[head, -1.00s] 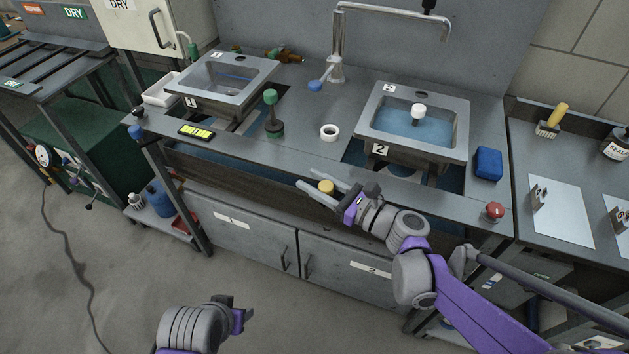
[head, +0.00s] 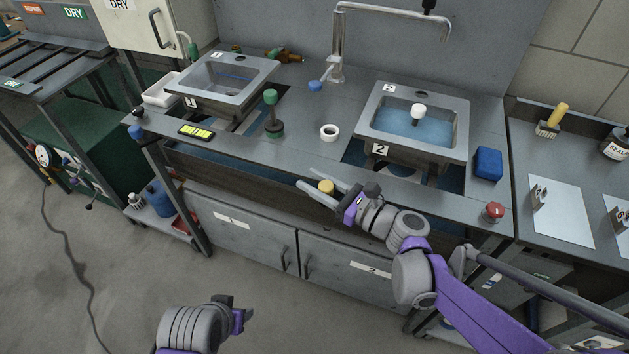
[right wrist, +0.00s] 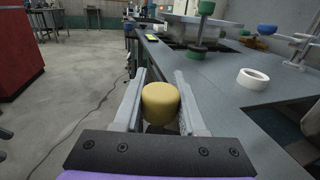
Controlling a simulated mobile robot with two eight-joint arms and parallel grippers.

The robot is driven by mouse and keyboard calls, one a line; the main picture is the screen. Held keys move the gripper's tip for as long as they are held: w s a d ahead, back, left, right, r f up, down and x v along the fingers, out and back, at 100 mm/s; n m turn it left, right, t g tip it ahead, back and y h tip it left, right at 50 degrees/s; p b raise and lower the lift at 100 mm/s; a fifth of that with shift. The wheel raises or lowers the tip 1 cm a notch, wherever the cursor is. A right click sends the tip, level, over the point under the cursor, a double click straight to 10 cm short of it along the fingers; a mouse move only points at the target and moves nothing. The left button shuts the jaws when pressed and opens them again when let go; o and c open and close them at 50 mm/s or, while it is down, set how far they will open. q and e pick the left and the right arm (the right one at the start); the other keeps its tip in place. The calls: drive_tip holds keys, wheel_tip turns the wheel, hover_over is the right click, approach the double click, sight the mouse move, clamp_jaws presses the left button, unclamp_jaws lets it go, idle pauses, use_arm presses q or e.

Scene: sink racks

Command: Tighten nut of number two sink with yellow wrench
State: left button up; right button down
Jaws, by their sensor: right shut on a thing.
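My right gripper (head: 322,186) is shut on a yellow round-topped piece (head: 326,187), held in front of the counter's front edge. In the right wrist view, this yellow piece (right wrist: 160,103) sits between the two grey fingers; it seems to be an end of the yellow wrench, and the rest is hidden. Sink number two (head: 457,153), a metal basin with blue inside and a "2" label, is to the right of and behind the gripper. Its nut cannot be made out. My left gripper (head: 235,312) is low at the bottom, away from the counter; its jaws are unclear.
Sink one (head: 258,70) stands at the left of the counter. A green-topped plunger-like tool (head: 271,115), a white ring (head: 329,132), a blue block (head: 488,163) and a red knob (head: 493,211) are on the counter. A faucet (head: 337,50) rises behind. The floor at left is mostly clear.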

drive_tip(key=s+d+n+g, duration=0.1)
drive_tip(key=s, duration=0.1)
drive_tip(key=s+d+n+g+y, duration=0.1)
drive_tip(key=s+d, duration=0.1)
drive_tip(key=shift+d+g+y, duration=0.25)
drive_tip(key=shift+g+y, duration=0.05)
drive_tip(key=shift+g, duration=0.1)
drive_tip(key=shift+c, duration=2.3)
unclamp_jaws()
drive_tip(key=shift+d, duration=0.1)
drive_tip(key=v, duration=1)
drive_tip(key=shift+d, duration=0.25)
drive_tip(key=shift+s, duration=0.1)
